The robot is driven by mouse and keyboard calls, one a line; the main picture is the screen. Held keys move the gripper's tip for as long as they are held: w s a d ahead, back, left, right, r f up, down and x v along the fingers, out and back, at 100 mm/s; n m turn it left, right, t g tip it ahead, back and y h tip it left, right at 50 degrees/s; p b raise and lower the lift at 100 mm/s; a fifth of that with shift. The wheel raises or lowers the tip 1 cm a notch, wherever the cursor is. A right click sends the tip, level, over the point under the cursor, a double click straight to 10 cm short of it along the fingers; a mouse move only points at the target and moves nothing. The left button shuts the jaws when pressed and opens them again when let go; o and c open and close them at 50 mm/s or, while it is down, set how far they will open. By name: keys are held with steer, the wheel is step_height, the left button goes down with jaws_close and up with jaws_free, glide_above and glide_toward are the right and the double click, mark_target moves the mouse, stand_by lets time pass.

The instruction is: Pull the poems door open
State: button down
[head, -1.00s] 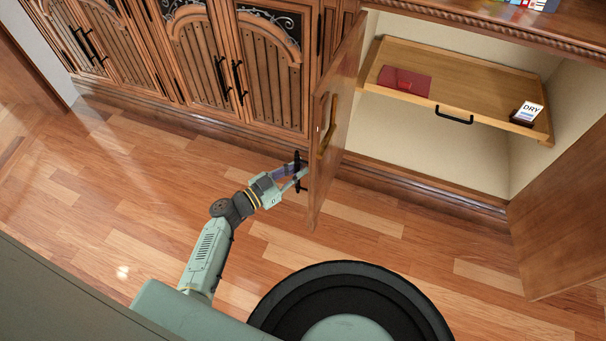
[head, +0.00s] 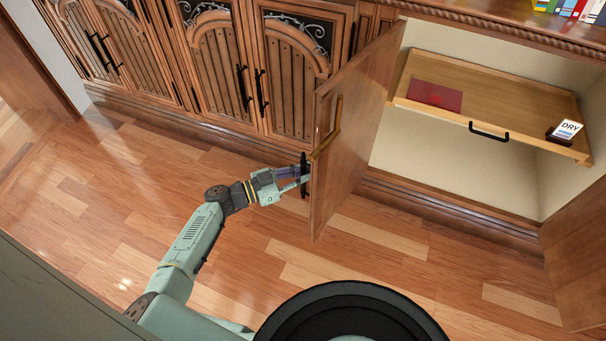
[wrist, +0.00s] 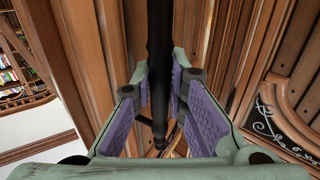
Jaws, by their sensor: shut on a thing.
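The door (head: 352,140) of the cabinet on the right stands open, hinged at the left side of the opening, with its inner face toward me. No label can be read on it. My gripper (head: 299,178) is shut on its black bar handle (head: 304,165), at the outer side of the door near its free edge. In the wrist view the black handle (wrist: 159,55) runs upright between the purple pads of my gripper (wrist: 168,95).
The open cabinet holds a wooden shelf (head: 530,118) with a black handle, a red flat item (head: 435,95) and a box marked DRY (head: 565,131). A second open door (head: 580,250) stands at right. Closed carved doors (head: 290,85) lie left. The floor (head: 110,200) is clear.

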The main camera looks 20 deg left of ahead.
steer(key=c, duration=1.6)
jaws_free()
steer(key=shift+o, duration=0.2)
steer(key=v, duration=1.2)
